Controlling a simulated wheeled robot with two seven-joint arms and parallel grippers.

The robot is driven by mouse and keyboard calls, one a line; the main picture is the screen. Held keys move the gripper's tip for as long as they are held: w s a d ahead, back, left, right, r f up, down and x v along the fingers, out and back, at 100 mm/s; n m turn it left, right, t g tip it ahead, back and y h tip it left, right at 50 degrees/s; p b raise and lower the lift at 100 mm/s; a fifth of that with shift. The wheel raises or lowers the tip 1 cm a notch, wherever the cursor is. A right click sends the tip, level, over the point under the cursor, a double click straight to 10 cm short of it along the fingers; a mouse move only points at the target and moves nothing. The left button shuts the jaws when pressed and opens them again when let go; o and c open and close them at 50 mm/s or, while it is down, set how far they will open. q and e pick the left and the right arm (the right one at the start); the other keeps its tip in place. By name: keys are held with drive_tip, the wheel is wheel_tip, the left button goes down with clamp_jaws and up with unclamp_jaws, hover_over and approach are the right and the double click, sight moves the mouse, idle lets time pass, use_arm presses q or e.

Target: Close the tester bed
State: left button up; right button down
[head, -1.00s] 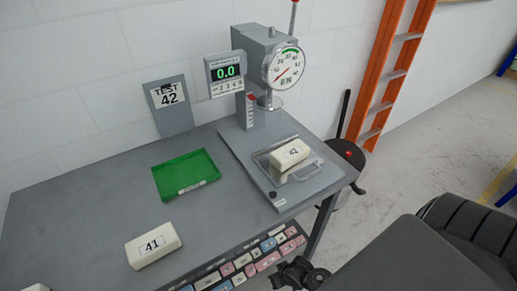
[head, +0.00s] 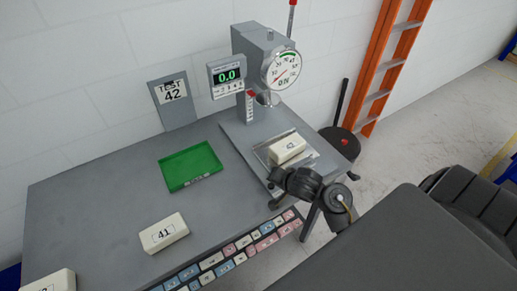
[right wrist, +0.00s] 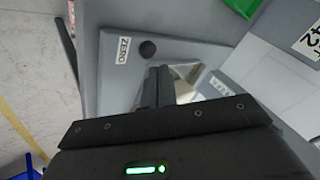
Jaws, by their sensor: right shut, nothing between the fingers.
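The tester (head: 262,60) stands at the back of the table, with a dial gauge and a 0.0 display. Its bed (head: 262,152) is out in front of the press head on the grey base, with white foam block 42 (head: 287,148) lying on it. My right gripper (head: 277,188) is at the front of the bed, its arm hiding the bed's handle. In the right wrist view my right gripper (right wrist: 157,84) is shut and empty, beside a shiny part of the bed (right wrist: 186,72); whether they touch I cannot tell. My left gripper is not in view.
A black knob (right wrist: 148,48) labelled ZERO is close to the right fingers. A green tray (head: 190,167), foam block 41 (head: 164,233) and another block (head: 50,282) lie on the table to the left. A TEST 42 sign (head: 174,101) stands behind.

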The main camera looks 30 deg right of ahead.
drive_tip(key=w+r+m, duration=0.1)
drive_tip(key=w+d+r+m, duration=0.1)
drive_tip(key=w+m, duration=0.1)
drive_tip(key=w+d+r+m+t, duration=0.1)
drive_tip(key=m, duration=0.1)
drive_tip(key=shift+w+d+r, duration=0.25)
drive_tip(key=shift+r, duration=0.15)
drive_tip(key=shift+w+d+r+m, duration=0.25)
drive_tip(key=shift+w+r+m, duration=0.2)
drive_tip(key=shift+m, duration=0.35)
drive_tip(key=b, duration=0.6)
approach(254, 150)
drive_tip(key=f, duration=0.4)
drive_tip(key=shift+s+d+f, duration=0.15)
drive_tip(key=shift+d, duration=0.15)
drive_tip(key=w, duration=0.3)
drive_tip(key=shift+w, duration=0.7)
